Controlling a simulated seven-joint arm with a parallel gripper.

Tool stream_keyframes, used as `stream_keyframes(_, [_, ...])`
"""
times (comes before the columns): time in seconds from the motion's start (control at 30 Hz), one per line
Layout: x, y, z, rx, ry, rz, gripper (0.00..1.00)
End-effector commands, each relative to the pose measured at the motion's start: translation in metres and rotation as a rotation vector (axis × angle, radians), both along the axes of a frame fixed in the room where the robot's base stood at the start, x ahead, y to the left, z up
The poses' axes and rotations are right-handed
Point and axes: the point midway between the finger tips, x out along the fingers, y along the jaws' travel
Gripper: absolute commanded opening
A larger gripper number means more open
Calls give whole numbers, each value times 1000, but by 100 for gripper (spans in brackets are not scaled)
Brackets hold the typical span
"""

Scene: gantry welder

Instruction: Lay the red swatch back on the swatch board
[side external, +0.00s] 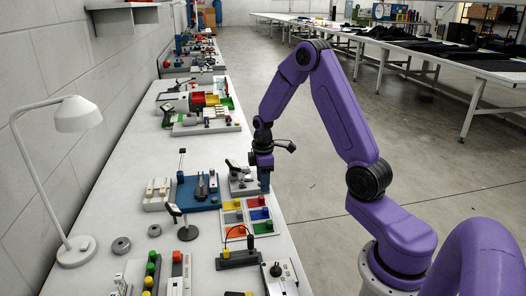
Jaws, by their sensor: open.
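The swatch board (247,235) is a pale framed board near the right edge of the bench, with coloured swatches in two columns. A red swatch (256,202) shows at the far right of the board and appears to lie in its cell, though its exact seating is too small to tell. Yellow, blue, green and orange swatches show around it, and a middle left cell looks pale. My gripper (264,188) points down just above and beyond the red swatch, at the far right end of the board. It is open; its fingertips are small and partly unclear.
A blue fixture (198,192) stands left of and beyond the board. A dark block with a cable (238,258) and a grey box with a knob (279,278) stand in front. A white lamp (76,250) is at left.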

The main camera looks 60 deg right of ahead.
Motion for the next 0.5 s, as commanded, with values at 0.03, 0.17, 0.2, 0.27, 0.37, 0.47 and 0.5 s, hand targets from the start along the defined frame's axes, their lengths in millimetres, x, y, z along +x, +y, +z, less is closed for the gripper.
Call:
stream_keyframes(0.03, [1,0,12,-1,-6,0,50])
stream_keyframes(0.17, [1,0,39,-2,-6,1,50])
stream_keyframes(0.2, [2,0,47,-2,-6,1,50])
stream_keyframes(0.27, [1,0,60,-1,-6,0,50])
stream_keyframes(0.37, [1,0,79,-2,-6,1,50])
stream_keyframes(0.47, [1,0,95,-1,-4,1,50])
stream_keyframes(0.5, [1,0,100,-1,-4,1,50])
